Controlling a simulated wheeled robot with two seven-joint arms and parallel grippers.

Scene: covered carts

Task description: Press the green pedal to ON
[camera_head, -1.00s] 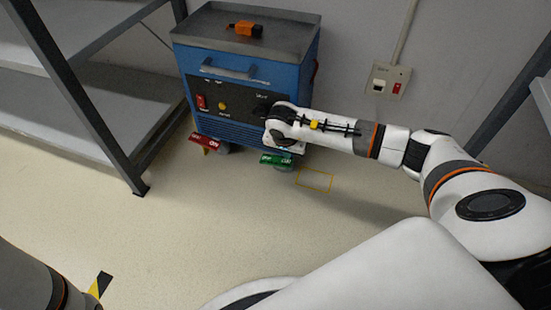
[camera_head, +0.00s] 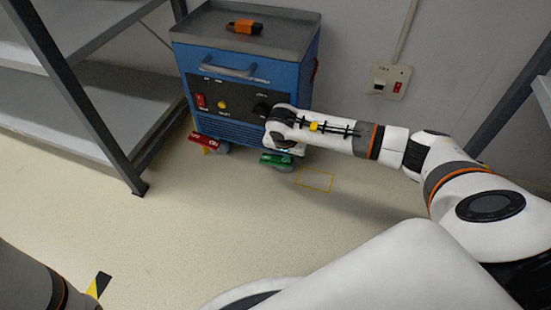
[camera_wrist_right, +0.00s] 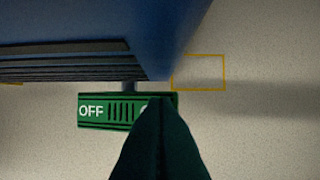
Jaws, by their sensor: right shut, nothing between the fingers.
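The green pedal (camera_head: 276,160) sticks out low at the front right of the blue cart (camera_head: 235,132). In the right wrist view, the pedal (camera_wrist_right: 92,112) shows OFF on its left end. The right end's label is mostly covered by my right gripper's dark fingers (camera_wrist_right: 160,108). My right gripper (camera_head: 288,150) is shut and empty, at the pedal's right end. I cannot tell whether the fingertips touch the pedal or are just above it. Its tilt is not clear. My left gripper is out of view.
A red pedal (camera_head: 208,142) is at the cart's front left. An orange object (camera_head: 245,27) lies on the cart's top. A grey shelf rack (camera_head: 95,115) stands at left. A yellow floor outline (camera_head: 315,180) lies right of the green pedal. The floor in front is clear.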

